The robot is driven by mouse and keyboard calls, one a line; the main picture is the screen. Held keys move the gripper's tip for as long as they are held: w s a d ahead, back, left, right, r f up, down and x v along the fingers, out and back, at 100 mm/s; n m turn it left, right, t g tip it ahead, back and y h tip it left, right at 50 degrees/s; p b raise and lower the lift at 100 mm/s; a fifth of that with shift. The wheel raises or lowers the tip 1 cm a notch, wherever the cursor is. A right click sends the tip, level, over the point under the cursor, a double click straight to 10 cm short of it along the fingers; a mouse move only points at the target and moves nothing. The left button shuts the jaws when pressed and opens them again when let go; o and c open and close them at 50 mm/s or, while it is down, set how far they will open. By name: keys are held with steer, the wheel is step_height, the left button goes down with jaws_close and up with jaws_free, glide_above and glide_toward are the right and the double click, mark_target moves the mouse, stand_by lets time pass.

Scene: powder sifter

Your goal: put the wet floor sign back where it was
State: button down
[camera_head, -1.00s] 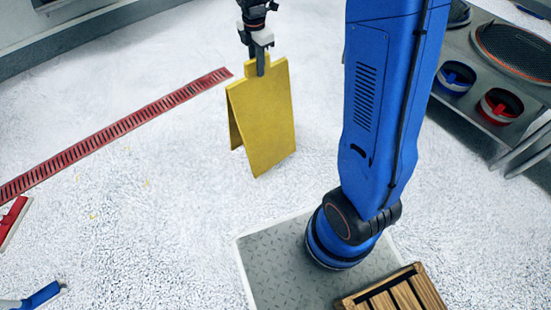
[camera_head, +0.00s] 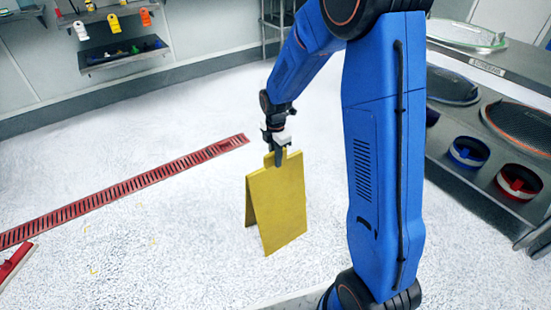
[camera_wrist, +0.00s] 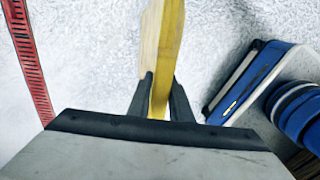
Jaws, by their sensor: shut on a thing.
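The yellow wet floor sign (camera_head: 281,210) is a folded A-shaped board with a tab on top. It stands upright in the middle of the head view, its two panels a little apart. My gripper (camera_head: 280,158) points down from above and is shut on the top tab. In the wrist view the sign (camera_wrist: 170,45) runs between the two dark fingers of my gripper (camera_wrist: 160,98). I cannot tell whether its lower edge touches the floor. Faint small yellow marks (camera_head: 92,271) show on the white floor to the left of the sign.
A red floor drain (camera_head: 130,187) runs diagonally behind and left of the sign. A red tool (camera_head: 14,264) lies at the left edge. A steel rack with sieves (camera_head: 515,183) stands on the right. Wall shelves (camera_head: 122,55) hang at the back left. The floor left of the sign is mostly clear.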

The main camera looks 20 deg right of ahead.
steer(key=shift+f, duration=0.1)
steer(key=c, duration=1.6)
jaws_free()
